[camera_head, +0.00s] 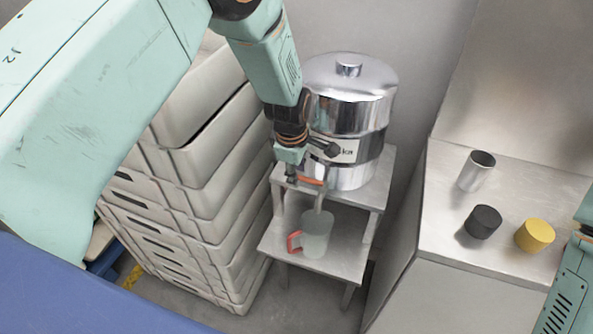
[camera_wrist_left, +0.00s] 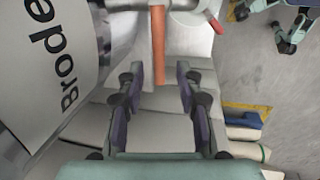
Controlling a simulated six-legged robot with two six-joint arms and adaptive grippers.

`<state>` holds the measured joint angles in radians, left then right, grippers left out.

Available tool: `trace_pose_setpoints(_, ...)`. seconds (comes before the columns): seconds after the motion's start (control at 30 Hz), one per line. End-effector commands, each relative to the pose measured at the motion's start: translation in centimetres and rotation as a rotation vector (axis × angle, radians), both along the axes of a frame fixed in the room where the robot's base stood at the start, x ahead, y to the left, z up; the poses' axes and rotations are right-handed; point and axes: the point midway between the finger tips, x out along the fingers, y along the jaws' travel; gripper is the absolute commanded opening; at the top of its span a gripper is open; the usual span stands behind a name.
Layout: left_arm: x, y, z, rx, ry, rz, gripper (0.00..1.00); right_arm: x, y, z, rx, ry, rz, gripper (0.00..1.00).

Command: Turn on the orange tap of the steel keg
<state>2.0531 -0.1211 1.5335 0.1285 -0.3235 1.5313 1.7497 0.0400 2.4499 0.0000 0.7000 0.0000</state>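The steel keg (camera_head: 349,112) stands on a metal stand, with a lettered white label on its front; its side and label (camera_wrist_left: 45,60) fill the left of the left wrist view. The orange tap handle (camera_head: 311,182) is low on the keg's front, above a jug with a red handle (camera_head: 317,236). My left gripper (camera_head: 300,180) is at the tap. In the left wrist view its two fingers (camera_wrist_left: 158,75) are open, and the orange tap handle (camera_wrist_left: 158,45) reaches down between their tips with gaps on both sides. My right gripper is out of view.
Stacked grey crates (camera_head: 195,190) stand left of the keg. The jug is on the stand's lower shelf (camera_head: 348,262). A steel counter (camera_head: 440,225) at the right holds a metal cup (camera_head: 477,171), a black container (camera_head: 483,222) and a yellow one (camera_head: 535,235).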

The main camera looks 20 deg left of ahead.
Motion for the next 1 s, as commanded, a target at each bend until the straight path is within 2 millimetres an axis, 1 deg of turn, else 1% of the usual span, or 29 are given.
trace_pose_setpoints(0.23,0.03,0.01,-0.08,0.0,-0.001,0.0,0.36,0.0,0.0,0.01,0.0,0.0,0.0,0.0)
trace_pose_setpoints(0.6,0.01,0.01,-0.06,0.0,0.0,0.0,0.04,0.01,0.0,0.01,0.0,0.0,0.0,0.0)
trace_pose_setpoints(0.67,0.01,0.01,-0.06,0.0,0.0,0.0,0.0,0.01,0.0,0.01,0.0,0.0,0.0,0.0)
trace_pose_setpoints(1.0,-0.01,0.03,-0.08,0.0,0.0,0.0,0.0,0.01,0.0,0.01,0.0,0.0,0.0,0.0)
